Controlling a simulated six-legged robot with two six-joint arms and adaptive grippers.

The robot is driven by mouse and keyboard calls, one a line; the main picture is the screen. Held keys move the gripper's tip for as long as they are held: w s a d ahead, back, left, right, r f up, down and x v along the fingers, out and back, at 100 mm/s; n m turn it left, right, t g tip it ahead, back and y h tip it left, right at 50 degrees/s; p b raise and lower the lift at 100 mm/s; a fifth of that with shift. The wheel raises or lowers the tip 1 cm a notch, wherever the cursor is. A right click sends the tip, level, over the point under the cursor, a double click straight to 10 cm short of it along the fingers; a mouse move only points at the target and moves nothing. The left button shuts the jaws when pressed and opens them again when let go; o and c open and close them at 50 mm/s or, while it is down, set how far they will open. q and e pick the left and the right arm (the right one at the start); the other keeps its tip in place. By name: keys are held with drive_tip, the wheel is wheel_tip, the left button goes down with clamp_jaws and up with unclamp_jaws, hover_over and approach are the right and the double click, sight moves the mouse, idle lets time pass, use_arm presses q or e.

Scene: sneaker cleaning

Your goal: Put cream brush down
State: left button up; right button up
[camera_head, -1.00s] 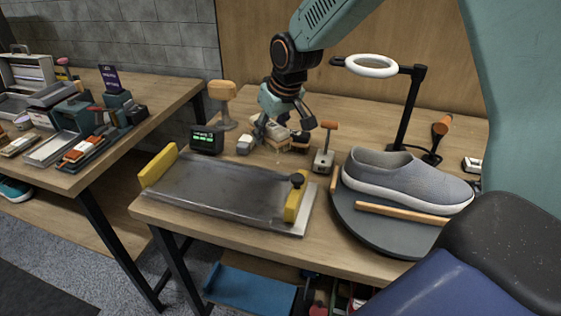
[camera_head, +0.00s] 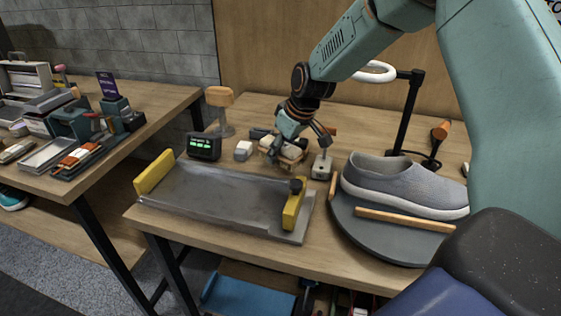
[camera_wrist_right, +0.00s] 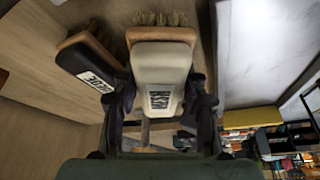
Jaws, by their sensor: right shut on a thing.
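The cream brush (camera_wrist_right: 162,75) has a pale body, a dark printed label and tan bristles along a wooden edge. In the right wrist view it sits between the two dark fingers of my right gripper (camera_wrist_right: 160,112), which is shut on it. In the head view my right gripper (camera_head: 298,150) points down, low over the back middle of the table, with the cream brush (camera_head: 291,151) partly hidden by the fingers. I cannot tell if the brush touches the tabletop. My left gripper is out of view.
A dark labelled brush (camera_wrist_right: 88,62) lies close beside the cream one. The metal tray (camera_head: 225,195) is in front; a grey sneaker (camera_head: 400,183) is on the turntable (camera_head: 375,235).

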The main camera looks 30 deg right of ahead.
sight(280, 160)
wheel_tip(280, 160, down, 2)
drive_tip(key=shift+s+f+b, duration=0.1)
drive_tip(key=shift+f+b, duration=0.1)
drive_tip(key=shift+b, duration=0.15)
drive_tip(key=shift+f, duration=0.3)
drive_tip(key=shift+w, duration=0.2)
drive_tip(key=shift+s+f, duration=0.1)
drive_tip(key=shift+f, duration=0.05)
drive_tip(key=o, duration=0.7)
drive_tip(key=shift+s, duration=0.1)
drive_tip(key=o, duration=0.3)
drive_tip(key=shift+f, duration=0.1)
drive_tip(key=shift+r, duration=0.2)
